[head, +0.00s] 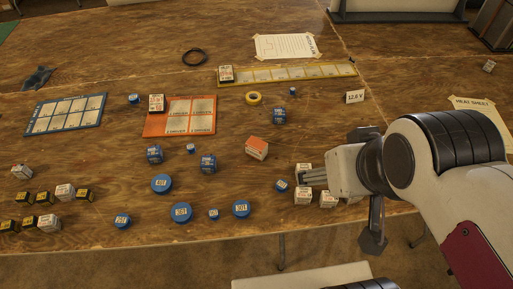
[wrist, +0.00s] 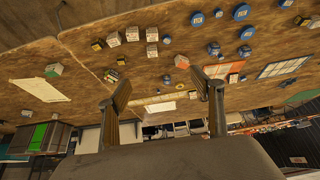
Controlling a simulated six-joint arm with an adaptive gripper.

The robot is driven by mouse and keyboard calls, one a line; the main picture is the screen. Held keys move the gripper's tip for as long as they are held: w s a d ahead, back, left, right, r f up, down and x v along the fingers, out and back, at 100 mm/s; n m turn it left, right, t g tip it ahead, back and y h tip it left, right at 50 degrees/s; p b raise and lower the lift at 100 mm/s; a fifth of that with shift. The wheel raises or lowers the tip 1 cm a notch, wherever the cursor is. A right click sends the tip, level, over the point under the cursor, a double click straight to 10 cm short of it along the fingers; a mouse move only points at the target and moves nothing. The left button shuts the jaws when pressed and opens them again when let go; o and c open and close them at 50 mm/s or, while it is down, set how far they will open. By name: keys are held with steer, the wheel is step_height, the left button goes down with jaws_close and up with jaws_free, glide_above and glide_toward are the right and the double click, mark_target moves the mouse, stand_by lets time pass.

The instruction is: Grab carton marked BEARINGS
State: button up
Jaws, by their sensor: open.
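I cannot read the word BEARINGS on any carton. Several small white cartons (head: 303,197) stand near the table's front edge, by my gripper (head: 313,178) and partly hidden by it in the head view. In the wrist view these look like the white cartons (wrist: 132,34) at the upper left. An orange-topped carton (head: 257,148) stands to the left of my gripper. More white cartons (head: 65,191) stand among black-and-yellow boxes at the far left. My gripper (wrist: 162,92) is open, with nothing between its fingers in the wrist view.
Blue round tins (head: 181,213) and small blue items lie left of my gripper. An orange tray (head: 152,130), a blue tray (head: 35,130) and a yellow strip tray (head: 225,84) lie behind.

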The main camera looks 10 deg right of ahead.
steer(key=w+a+m+t+y, duration=0.1)
steer(key=w+a+t+y, duration=0.1)
steer(key=w+a, duration=0.85)
steer(key=w+a+m+t+y, duration=0.2)
steer(key=w+a, duration=0.4)
steer(key=w, duration=0.9)
steer(key=w+a+f+m+t+h, duration=0.1)
steer(key=w+a+f+m+h, duration=0.2)
steer(key=w+f, duration=0.6)
steer(key=m+h, duration=0.3)
steer(key=h, duration=0.7)
glide_toward(257, 148)
steer(key=w, duration=0.5)
steer(key=shift+d+f, duration=0.3)
steer(key=shift+s+d+f+h, duration=0.3)
steer(key=shift+s+f+h, duration=0.05)
steer(key=shift+s+h, duration=0.35)
